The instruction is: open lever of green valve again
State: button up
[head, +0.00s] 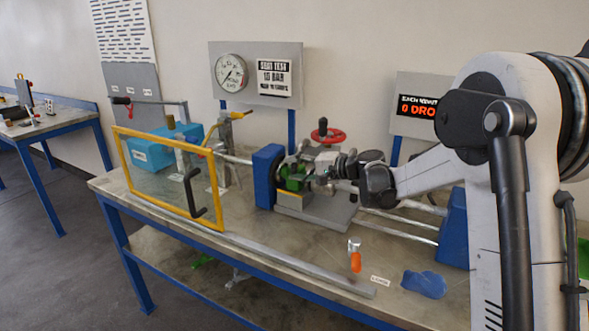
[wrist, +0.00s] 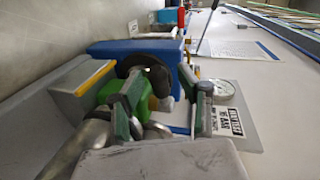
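The green valve (head: 293,181) sits on the grey block of the test rig, just right of the left blue end block. In the wrist view the green valve body (wrist: 143,88) shows ahead of my gripper, partly covered by a dark round flange. My gripper (head: 322,165) reaches in from the right, close to the valve. In the wrist view its two padded fingers (wrist: 163,117) stand apart, with part of the valve and a pale rounded end visible between and beyond them. I cannot make out the lever clearly or tell whether a finger touches it.
A red handwheel (head: 327,136) stands just behind my gripper. A yellow-framed clear shield (head: 222,197) with a black handle stands at the left. A pressure gauge (head: 231,73) hangs behind.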

jog(key=v, duration=1.2)
